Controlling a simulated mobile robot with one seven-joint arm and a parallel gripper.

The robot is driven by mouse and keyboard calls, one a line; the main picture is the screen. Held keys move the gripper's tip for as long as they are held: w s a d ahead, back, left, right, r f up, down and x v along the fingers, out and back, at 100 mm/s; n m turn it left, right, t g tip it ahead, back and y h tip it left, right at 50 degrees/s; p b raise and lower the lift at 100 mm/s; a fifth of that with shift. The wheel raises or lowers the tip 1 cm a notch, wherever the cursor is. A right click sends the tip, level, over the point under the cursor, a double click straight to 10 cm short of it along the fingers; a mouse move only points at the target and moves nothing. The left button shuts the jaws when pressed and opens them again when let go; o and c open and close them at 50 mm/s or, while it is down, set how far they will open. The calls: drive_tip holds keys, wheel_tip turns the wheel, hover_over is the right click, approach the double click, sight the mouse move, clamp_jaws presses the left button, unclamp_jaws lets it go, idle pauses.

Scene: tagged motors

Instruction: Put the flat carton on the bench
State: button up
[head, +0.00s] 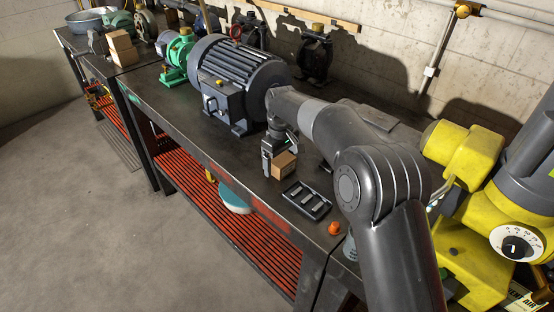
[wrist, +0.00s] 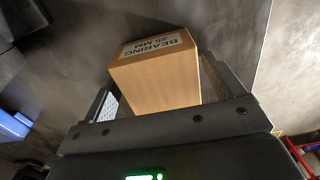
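A small brown carton (head: 284,165) is at my gripper (head: 270,150) over the front part of the dark bench top (head: 180,108). I cannot tell whether it rests on the bench or hangs just above it. In the wrist view the carton (wrist: 160,78) bears a white label reading "BEARING 25 MM". It lies between the two spread fingers of my gripper (wrist: 158,85), with narrow gaps seeming to show at both sides. A second brown carton (head: 122,47) stands upright on the far left bench. Neither carton looks clearly flat.
A large grey motor (head: 238,82) and a green pump (head: 177,55) stand left of the carton. A black slotted tray (head: 307,200) and an orange knob-like piece (head: 334,228) lie to its right. Yellow machinery (head: 465,160) is at far right. Some bare bench lies along the front edge.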

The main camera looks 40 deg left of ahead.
sight(280, 157)
drive_tip(key=shift+o, duration=0.2)
wheel_tip(280, 157, up, 12)
drive_tip(key=shift+r, duration=0.25)
idle(0.7)
